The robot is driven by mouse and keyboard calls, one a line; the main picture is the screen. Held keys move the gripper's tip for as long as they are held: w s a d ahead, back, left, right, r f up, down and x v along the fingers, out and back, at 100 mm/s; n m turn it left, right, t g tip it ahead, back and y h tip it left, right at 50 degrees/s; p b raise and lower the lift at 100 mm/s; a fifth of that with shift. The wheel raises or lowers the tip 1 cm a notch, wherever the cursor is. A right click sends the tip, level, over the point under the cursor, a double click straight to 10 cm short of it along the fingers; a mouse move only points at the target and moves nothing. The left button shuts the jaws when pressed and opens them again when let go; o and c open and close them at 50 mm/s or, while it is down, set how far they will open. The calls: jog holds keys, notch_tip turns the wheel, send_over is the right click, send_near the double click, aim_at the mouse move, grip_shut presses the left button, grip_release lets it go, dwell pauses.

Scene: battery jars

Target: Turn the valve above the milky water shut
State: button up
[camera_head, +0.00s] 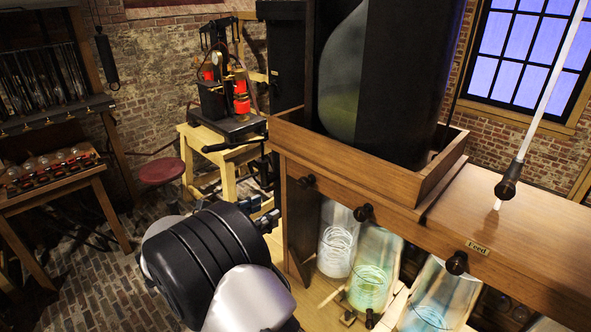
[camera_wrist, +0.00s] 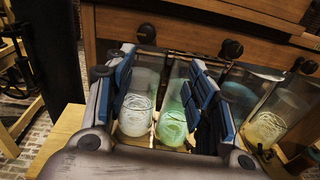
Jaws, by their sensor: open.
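The milky water stands in a clear jar (camera_head: 337,240) under the wooden cabinet. It also shows in the wrist view (camera_wrist: 138,98). The nearest valve above it looks like the leftmost dark round knob (camera_head: 308,181) on the cabinet front, which appears in the wrist view (camera_wrist: 146,33) as well. My gripper (camera_wrist: 163,85) is open and empty, its blue-padded fingers apart in front of the jars. The knob lies beyond and above the fingertips, untouched.
Right of the milky jar stand a green jar (camera_head: 369,272) and a blue one (camera_head: 428,308). Other dark knobs are at the middle (camera_head: 363,213) and right (camera_head: 457,262), beside a "Feed" plate (camera_head: 478,247). A wooden table (camera_head: 232,160) with a red-and-black apparatus (camera_head: 238,92) stands behind.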

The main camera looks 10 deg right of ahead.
aim_at(301, 184)
jog(key=shift+n+t, duration=0.6)
jog(key=x, duration=0.5)
jog(key=w+x, duration=0.1)
jog(key=x, duration=0.5)
jog(key=a+x, duration=0.1)
jog(key=x, duration=0.4)
jog(key=shift+w+d+f, duration=0.1)
jog(key=shift+w+f, duration=0.1)
jog(key=shift+w, duration=0.15)
jog(key=c, duration=1)
